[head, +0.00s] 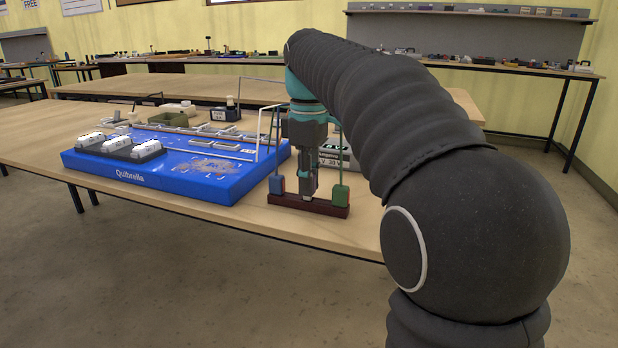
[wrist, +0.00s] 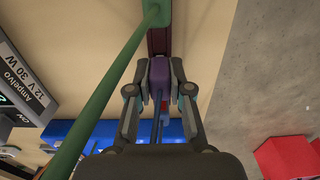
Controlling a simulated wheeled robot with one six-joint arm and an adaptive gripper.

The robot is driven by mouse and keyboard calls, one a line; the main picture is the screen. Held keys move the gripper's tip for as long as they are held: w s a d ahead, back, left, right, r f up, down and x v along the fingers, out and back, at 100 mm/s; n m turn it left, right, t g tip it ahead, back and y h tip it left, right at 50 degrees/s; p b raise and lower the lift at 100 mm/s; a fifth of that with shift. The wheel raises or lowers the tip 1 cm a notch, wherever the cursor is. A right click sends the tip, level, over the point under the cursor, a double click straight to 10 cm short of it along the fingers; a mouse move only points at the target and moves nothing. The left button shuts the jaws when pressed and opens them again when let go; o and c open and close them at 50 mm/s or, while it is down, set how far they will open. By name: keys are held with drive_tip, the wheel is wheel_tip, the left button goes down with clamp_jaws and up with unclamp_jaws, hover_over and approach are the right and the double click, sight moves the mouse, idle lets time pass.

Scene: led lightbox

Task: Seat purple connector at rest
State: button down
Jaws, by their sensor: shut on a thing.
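The purple connector (wrist: 160,76) is between the two fingers of my gripper (wrist: 160,92), which is shut on it. In the head view, my gripper (head: 308,185) points down at the middle of the dark red rest (head: 318,208), between the blue connector (head: 277,185) at its left end and the green connector (head: 340,194) at its right end. The purple connector is hard to make out there. In the wrist view the rest (wrist: 158,42) runs beneath it; I cannot tell whether the purple connector touches the rest or is seated in it.
The blue Quibrella panel (head: 215,178) lies left of the rest, with white modules in a dark tray (head: 118,148). A labelled power supply (wrist: 18,82) stands behind the rest. A green cable (wrist: 108,90) passes close beside my gripper. The table's front edge is near.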

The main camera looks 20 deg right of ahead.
drive_tip(key=shift+f, duration=0.6)
drive_tip(key=c, duration=1)
unclamp_jaws()
drive_tip(key=shift+r+p, duration=1.1)
drive_tip(key=shift+r, duration=2.95)
